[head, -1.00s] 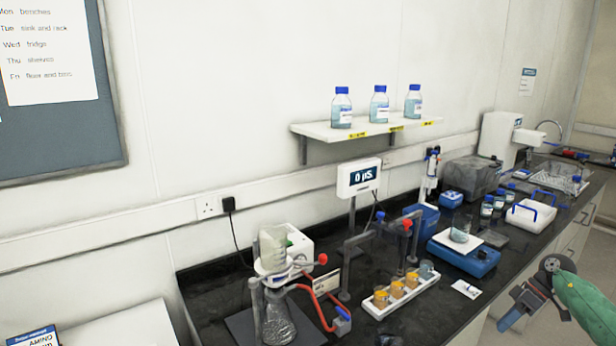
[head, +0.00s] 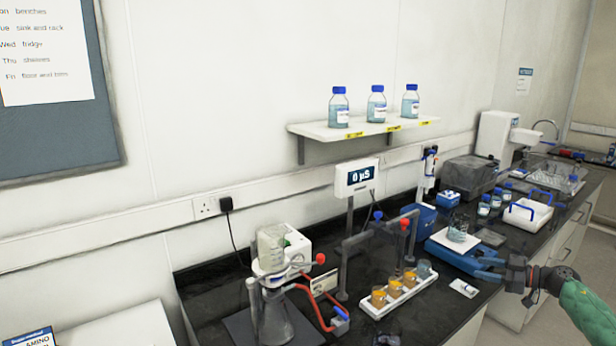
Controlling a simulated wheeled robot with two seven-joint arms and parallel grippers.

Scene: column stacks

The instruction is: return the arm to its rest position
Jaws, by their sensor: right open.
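My right gripper (head: 482,268) comes in from the lower right on a green arm sleeve. Its blue fingers are open and point left, by the bench's front edge. In the picture they lie just below the blue balance (head: 466,258), which carries a beaker (head: 458,228). A small white item (head: 464,288) lies on the bench just below the fingers, apparently apart from them. I see nothing between the fingers. My left gripper is out of view.
The dark bench (head: 420,318) holds a white rack (head: 372,306) with several small cups, a flask (head: 277,322) on a stand with red tubing, and a meter (head: 356,178). A white caddy (head: 528,214) stands farther back. Floor beside the bench at lower right looks clear.

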